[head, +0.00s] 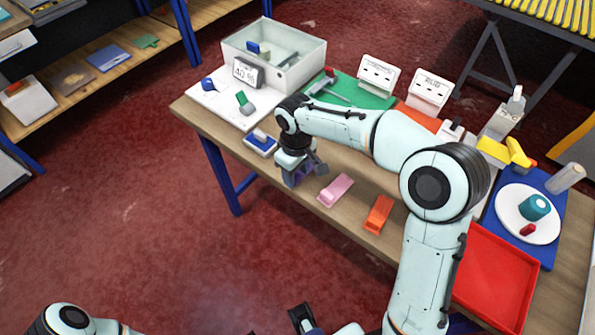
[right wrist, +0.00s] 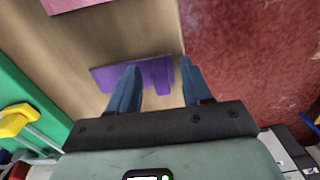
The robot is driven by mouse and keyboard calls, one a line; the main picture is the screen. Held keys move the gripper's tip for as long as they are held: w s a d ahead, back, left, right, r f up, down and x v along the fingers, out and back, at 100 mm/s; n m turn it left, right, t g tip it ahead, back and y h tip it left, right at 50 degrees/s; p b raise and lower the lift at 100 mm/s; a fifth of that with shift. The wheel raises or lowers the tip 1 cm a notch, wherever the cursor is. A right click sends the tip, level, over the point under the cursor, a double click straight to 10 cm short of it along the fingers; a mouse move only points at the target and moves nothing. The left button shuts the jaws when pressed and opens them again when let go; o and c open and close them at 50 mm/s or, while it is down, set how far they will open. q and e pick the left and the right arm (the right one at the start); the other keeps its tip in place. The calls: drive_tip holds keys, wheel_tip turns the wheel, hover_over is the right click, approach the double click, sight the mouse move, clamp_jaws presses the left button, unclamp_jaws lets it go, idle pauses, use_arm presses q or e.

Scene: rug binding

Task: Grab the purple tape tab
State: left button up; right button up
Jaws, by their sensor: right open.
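The purple tape tab (right wrist: 155,75) lies flat on the wooden table near its front edge in the right wrist view. My right gripper (right wrist: 156,88) is open above it, with one blue finger over the tab's middle and the other just past its end, by the table edge. I cannot tell whether the fingers touch it. In the head view my right gripper (head: 297,178) points down at the table's front edge and mostly hides the tab. What looks like my left gripper (head: 305,318) is cut off at the bottom; its jaws are unclear.
A pink tab (head: 335,190) and an orange tab (head: 379,214) lie to the right on the table (head: 190,113). A blue pad (head: 261,145) with a light block is just behind left.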

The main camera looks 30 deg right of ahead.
clamp_jaws()
drive_tip(key=shift+r, duration=0.1)
